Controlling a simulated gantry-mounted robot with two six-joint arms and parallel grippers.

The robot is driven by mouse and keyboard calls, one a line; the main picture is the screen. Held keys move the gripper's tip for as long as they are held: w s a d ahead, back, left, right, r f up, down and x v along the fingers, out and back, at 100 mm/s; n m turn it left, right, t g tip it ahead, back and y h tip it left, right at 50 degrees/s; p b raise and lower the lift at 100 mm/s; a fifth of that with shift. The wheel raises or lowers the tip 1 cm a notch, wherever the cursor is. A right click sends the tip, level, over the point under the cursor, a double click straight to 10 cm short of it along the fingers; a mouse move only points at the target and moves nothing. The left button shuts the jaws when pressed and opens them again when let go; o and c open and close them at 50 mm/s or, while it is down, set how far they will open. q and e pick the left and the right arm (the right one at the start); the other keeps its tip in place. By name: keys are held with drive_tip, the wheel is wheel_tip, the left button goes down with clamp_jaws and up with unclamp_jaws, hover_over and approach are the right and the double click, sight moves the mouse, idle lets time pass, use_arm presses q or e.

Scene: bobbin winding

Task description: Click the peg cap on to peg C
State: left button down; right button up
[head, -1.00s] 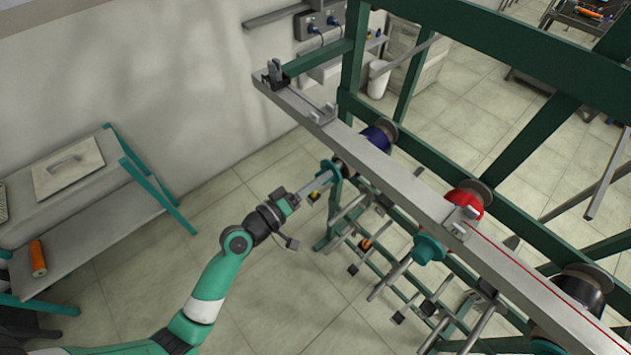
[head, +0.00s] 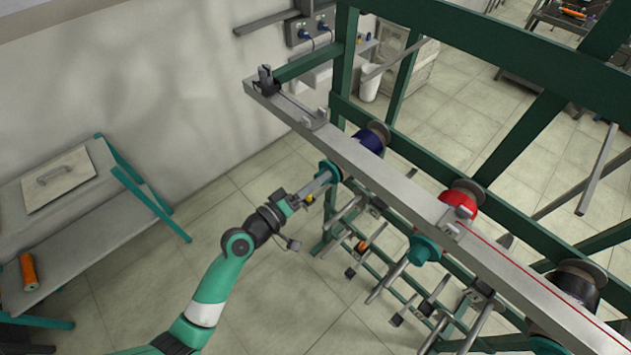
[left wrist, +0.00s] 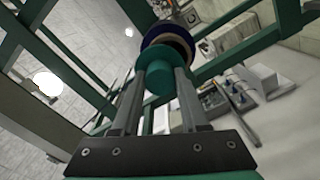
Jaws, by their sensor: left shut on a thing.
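The teal peg cap (head: 330,171) is between the fingers of my left gripper (head: 322,181), at the rail side of the rack. In the left wrist view the cap (left wrist: 158,78) is held between both fingertips, and the blue bobbin (left wrist: 172,42) lies right behind it, in line. In the head view the blue bobbin (head: 369,139) is beyond the rail. The peg end at the cap is hidden, so I cannot tell how far the cap is on. No peg letter is legible. My right gripper is not in view.
The long grey rail (head: 370,178) runs close above my left gripper. A red bobbin (head: 458,204) with another teal cap (head: 424,249) and a black bobbin (head: 577,287) sit further along. An orange roll (head: 28,271) lies on the left bench.

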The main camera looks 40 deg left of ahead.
use_arm(q)
drive_tip(key=shift+c, duration=1.7)
unclamp_jaws()
drive_tip(key=shift+s, duration=0.15)
drive_tip(key=s+b, duration=0.2)
drive_tip(key=s, duration=0.9)
drive_tip(key=shift+s+a, duration=0.15)
drive_tip(key=shift+s, duration=0.05)
